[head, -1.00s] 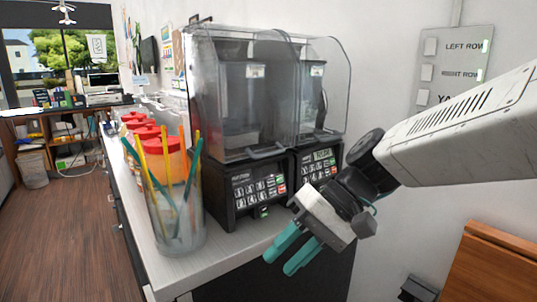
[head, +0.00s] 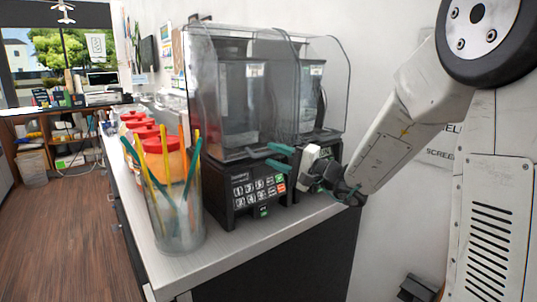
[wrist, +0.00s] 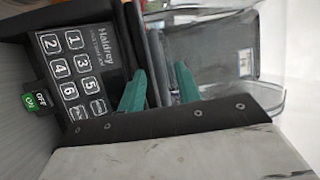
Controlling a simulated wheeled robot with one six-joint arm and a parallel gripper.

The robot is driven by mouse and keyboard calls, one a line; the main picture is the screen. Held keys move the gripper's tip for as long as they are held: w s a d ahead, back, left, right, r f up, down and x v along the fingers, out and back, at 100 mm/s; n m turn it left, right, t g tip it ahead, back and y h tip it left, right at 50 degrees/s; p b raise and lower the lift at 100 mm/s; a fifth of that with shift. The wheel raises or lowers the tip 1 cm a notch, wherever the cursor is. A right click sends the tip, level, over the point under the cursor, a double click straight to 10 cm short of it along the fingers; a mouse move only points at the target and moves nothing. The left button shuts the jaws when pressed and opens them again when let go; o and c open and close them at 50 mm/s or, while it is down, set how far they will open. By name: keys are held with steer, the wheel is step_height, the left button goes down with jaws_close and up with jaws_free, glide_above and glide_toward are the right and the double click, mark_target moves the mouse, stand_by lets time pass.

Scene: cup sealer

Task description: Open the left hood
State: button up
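The left hood (head: 225,100) is a clear, smoky cover over the left blender and is down. Its lower front edge sits just above the black keypad base (head: 255,185). My gripper (head: 280,157) is at that lower front edge, its two teal fingers apart and pointing left toward the hood. In the wrist view my gripper (wrist: 160,75) has a grey bar between its fingers, with the hood's clear wall (wrist: 205,55) beyond. I cannot tell whether the fingers touch the bar.
The right hood (head: 320,90) stands close beside the left one, also down. A clear cup of coloured sticks (head: 178,215) stands at the counter's front left, with red-lidded jars (head: 145,132) behind it. A white wall is behind the machines.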

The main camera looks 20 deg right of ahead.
steer(key=shift+x, duration=1.3)
jaws_close()
steer(key=shift+s, duration=0.1)
